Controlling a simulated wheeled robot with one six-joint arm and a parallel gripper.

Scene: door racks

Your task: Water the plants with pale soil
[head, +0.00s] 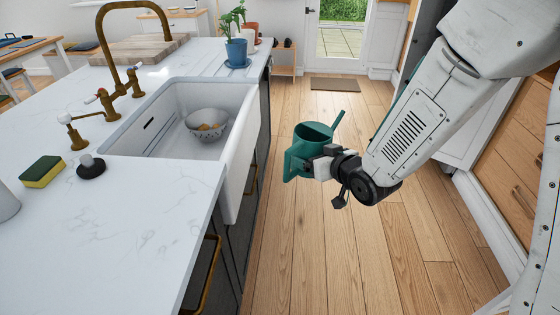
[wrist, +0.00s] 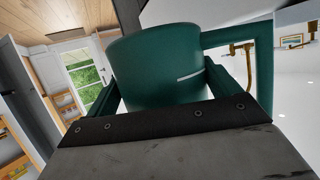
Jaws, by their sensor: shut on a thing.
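My gripper (head: 307,164) is shut on a dark green watering can (head: 313,134) and holds it in the air over the wood floor, to the right of the sink counter. The can also fills the middle of the wrist view (wrist: 155,65), with one finger on each side of it. Its thin spout points up and right in the head view. At the counter's far end a plant (head: 232,20) stands in a blue pot (head: 236,52) on a blue saucer. A terracotta pot (head: 252,32) and a pale pot are behind it. I cannot see the soil in any pot.
The white counter (head: 150,205) runs along the left with a white sink (head: 240,130) holding a colander (head: 206,124). A brass faucet (head: 104,50), sponge (head: 42,171) and cutting board lie nearby. Cabinets stand right. The floor (head: 330,255) between is clear.

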